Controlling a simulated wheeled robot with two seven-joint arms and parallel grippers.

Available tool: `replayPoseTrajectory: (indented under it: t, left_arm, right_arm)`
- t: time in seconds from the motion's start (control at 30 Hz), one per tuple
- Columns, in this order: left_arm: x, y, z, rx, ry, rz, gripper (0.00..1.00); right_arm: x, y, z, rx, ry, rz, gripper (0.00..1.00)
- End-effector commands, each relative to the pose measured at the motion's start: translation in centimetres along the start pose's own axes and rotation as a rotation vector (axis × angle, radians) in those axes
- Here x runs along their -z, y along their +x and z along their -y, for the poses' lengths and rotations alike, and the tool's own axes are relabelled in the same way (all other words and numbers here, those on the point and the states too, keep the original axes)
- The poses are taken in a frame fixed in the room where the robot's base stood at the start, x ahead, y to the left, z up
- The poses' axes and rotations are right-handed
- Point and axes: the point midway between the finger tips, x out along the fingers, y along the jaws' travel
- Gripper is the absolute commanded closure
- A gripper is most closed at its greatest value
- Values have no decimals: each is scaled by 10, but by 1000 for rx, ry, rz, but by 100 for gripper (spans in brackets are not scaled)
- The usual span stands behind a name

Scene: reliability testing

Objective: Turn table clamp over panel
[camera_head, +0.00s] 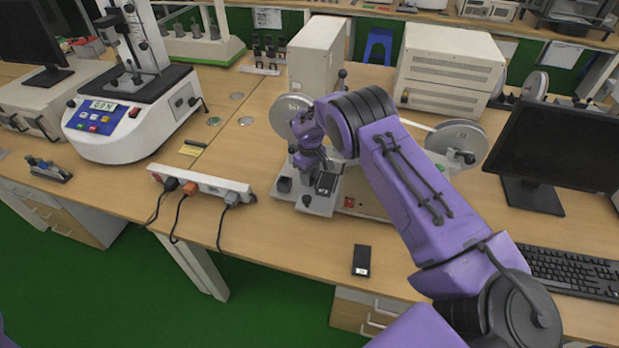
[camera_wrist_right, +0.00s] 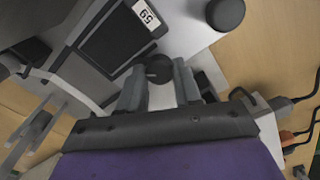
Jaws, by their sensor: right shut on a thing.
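My right gripper (camera_head: 311,171) reaches down over a small grey fixture (camera_head: 316,207) on the bench. In the right wrist view its two fingers (camera_wrist_right: 158,88) are closed on a round black clamp knob (camera_wrist_right: 158,68). A flat black panel (camera_wrist_right: 112,42) with a white "59" label lies on the fixture beside this knob, to its left in the wrist view. The panel (camera_head: 326,184) also shows in the head view, just right of the fingertips. The gripper largely hides the held knob in the head view. My left gripper is out of view.
Another black knob (camera_head: 306,200) stands at the fixture's front. A power strip (camera_head: 205,183) with plugs lies to the left. A black phone-like slab (camera_head: 362,260) lies near the bench edge. Reels, a monitor (camera_head: 553,140) and a keyboard (camera_head: 570,273) are to the right.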

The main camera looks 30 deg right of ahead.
Motion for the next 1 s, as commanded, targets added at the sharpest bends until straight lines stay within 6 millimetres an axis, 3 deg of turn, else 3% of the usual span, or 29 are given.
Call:
replayPoseTrajectory:
  t: [0.6, 1.0]
  left_arm:
    - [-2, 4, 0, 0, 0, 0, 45]
    - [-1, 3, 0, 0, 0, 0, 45]
  right_arm:
    - [0, 0, 0, 0, 574, 0, 97]
    - [0, 0, 0, 0, 828, 1, 97]
